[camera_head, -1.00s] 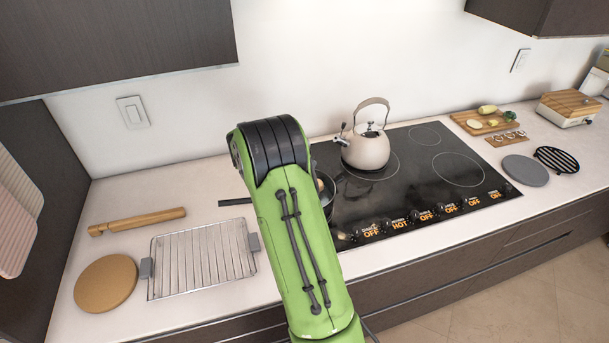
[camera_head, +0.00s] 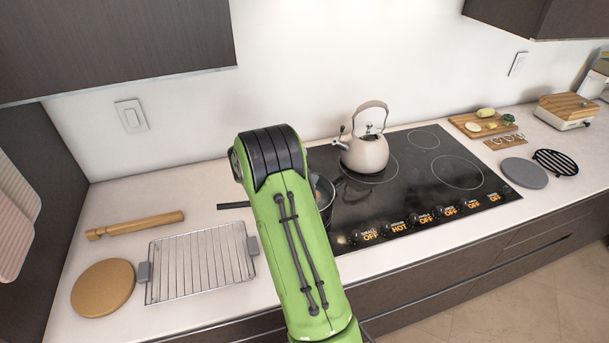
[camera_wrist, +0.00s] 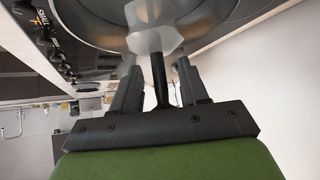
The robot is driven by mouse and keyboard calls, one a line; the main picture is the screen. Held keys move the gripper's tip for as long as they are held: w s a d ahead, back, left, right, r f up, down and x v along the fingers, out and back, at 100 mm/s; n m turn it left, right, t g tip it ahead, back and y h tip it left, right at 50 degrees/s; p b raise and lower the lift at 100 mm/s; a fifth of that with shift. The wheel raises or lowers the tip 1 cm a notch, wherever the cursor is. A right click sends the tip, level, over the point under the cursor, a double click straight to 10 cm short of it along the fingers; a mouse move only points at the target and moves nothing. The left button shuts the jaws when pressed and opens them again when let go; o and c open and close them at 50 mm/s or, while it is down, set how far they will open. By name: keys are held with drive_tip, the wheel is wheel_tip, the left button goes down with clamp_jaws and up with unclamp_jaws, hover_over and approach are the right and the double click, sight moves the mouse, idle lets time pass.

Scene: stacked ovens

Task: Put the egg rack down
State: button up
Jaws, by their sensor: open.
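In the wrist view a thin dark upright rod (camera_wrist: 158,75) joins a pale, faceted piece (camera_wrist: 155,28). I take these to be the egg rack and its handle, though most of its shape is hidden. The rod stands between the two fingers of my gripper (camera_wrist: 158,84), with gaps on both sides, so the jaws are open around it. The pale piece lies against the large grey round pot (camera_wrist: 90,12); I cannot tell exactly how it rests. In the head view the pot (camera_head: 323,197) shows only partly, with something brownish inside, behind my green arm, which hides my gripper.
A kettle (camera_head: 366,152) stands on the black cooktop (camera_head: 410,190), right of the pot. A wire rack (camera_head: 200,262), a round board (camera_head: 103,287) and a rolling pin (camera_head: 135,225) lie on the left counter. The pot's handle (camera_head: 234,205) points left. Upper cabinets (camera_head: 110,40) hang above.

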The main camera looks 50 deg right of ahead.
drive_tip(key=shift+a+r+p, duration=0.1)
drive_tip(key=shift+r+p, duration=0.35)
drive_tip(key=shift+r, duration=0.05)
drive_tip(key=s+a+r+n+t+y, duration=0.1)
drive_tip(key=s+a+r+n, duration=0.1)
drive_tip(key=a+r, duration=0.55)
drive_tip(key=s+a+r+n+t+y, duration=0.1)
drive_tip(key=s+a+r+n, duration=0.1)
drive_tip(key=a+r, duration=0.55)
drive_tip(key=s+a+n+t+y, duration=0.2)
drive_tip(key=s+a+n+y, duration=0.5)
drive_tip(key=s+a+n, duration=0.5)
drive_tip(key=s+a+b, duration=0.1)
drive_tip(key=s+a, duration=0.7)
drive_tip(key=shift+n+t, duration=0.3)
